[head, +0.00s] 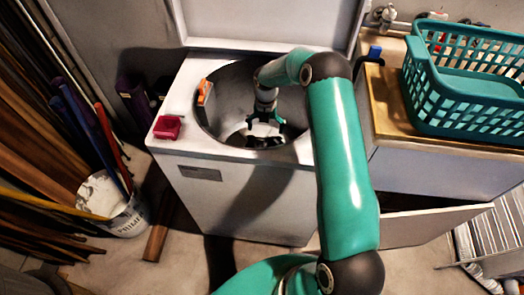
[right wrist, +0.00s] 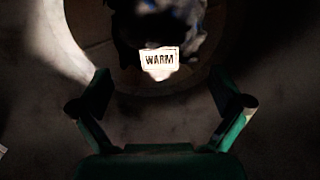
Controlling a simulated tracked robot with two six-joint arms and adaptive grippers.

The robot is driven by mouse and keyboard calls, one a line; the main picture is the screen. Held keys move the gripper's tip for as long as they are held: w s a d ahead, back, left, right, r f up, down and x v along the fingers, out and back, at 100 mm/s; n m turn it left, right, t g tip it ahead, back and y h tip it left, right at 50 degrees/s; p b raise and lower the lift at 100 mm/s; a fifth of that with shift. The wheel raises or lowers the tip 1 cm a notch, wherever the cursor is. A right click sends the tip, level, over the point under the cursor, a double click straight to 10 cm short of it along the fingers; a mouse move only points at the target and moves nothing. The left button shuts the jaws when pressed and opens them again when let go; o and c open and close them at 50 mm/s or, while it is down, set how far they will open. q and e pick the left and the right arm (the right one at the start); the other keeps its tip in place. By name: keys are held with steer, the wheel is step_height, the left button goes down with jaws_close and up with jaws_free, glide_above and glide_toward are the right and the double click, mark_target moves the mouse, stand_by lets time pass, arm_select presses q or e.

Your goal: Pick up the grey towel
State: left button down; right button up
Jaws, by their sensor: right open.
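My right gripper (head: 266,119) is inside the round drum (head: 207,122) of the white top-opening machine (head: 245,190). The right wrist view shows this gripper (right wrist: 160,88) open, with nothing between its fingers. Ahead of its fingertips, in the shadow, lies a dark crumpled cloth (right wrist: 190,42) with a bright label reading "WARM" (right wrist: 160,59). Dark contents (head: 262,141) also show at the drum bottom in the head view, partly hidden by the gripper. The light is too poor to tell whether this cloth is the grey towel. My left gripper is not in view.
An orange object (head: 205,93) is at the drum's left rim, and a red box (head: 168,127) sits on the machine's top left corner. The raised lid (head: 262,22) stands behind. A teal basket (head: 468,85) sits on the right counter. A bucket (head: 120,212) stands left.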

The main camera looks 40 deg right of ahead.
mark_target(265, 140)
steer(key=shift+a+f+p, duration=0.15)
steer(key=shift+f+p, duration=0.6)
steer(key=shift+f, duration=3.25)
steer(key=shift+c, duration=0.3)
steer(key=c, duration=1.6)
steer(key=shift+c, duration=1)
steer(key=shift+r, duration=0.2)
